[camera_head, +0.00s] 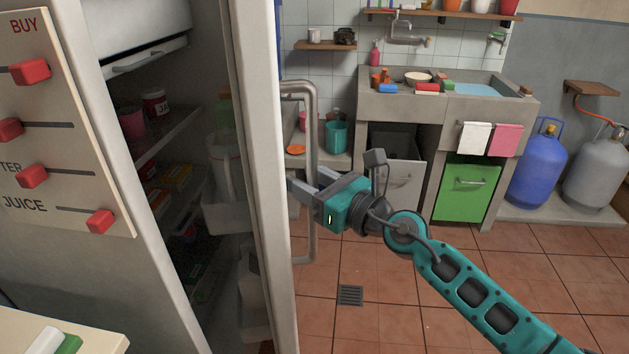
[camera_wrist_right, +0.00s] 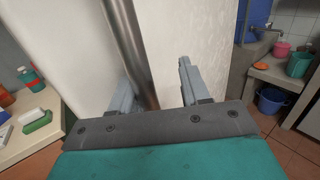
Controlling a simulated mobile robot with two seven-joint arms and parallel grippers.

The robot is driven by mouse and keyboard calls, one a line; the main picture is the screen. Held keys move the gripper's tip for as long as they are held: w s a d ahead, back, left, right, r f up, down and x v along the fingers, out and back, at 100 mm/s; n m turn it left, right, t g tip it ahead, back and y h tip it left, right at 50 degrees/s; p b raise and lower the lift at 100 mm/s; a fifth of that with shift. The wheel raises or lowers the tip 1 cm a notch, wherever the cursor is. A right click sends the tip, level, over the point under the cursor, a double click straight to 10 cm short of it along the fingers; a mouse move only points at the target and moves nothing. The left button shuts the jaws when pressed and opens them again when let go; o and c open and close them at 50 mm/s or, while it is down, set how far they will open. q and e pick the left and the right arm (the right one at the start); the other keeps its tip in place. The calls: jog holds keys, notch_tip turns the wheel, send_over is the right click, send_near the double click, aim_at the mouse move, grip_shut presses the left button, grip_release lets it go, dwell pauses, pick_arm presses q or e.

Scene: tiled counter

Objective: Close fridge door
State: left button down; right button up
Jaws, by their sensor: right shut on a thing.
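The fridge door (camera_head: 268,170) stands open in the head view, with a grey bar handle (camera_head: 312,125) on its outer face. The open fridge compartment (camera_head: 165,135) shows to the left of the door, with shelves of food inside. My right gripper (camera_head: 309,187) is shut on the handle at about its middle height. In the right wrist view, the handle (camera_wrist_right: 125,35) runs between the two fingers (camera_wrist_right: 157,88), with the white door face (camera_wrist_right: 190,35) behind it. My left gripper is not in view.
A board with red sliders (camera_head: 62,120) hangs on the fridge's side at the left. A table corner (camera_head: 95,338) is at the lower left. A sink counter (camera_head: 450,105) and gas bottles (camera_head: 540,165) stand behind. The tiled floor (camera_head: 400,300) right of the door looks clear.

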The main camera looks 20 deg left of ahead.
jog(key=shift+o, duration=0.4)
jog(key=s+a, duration=0.1)
jog(key=s+a+n+g, duration=0.1)
jog(key=s+a+r+g, duration=0.1)
jog(key=shift+s+a+y, duration=0.3)
jog(key=m+t+p, duration=0.1)
jog(key=t+p, duration=0.1)
jog(key=p, duration=0.4)
send_near(280, 184)
jog(key=shift+w+a+f, duration=0.7)
jog(key=shift+w+f, duration=1.15)
jog(key=shift+f, duration=0.45)
jog(key=shift+s+d+h, duration=0.4)
jog(key=shift+s+d, duration=0.45)
jog(key=shift+s, duration=0.25)
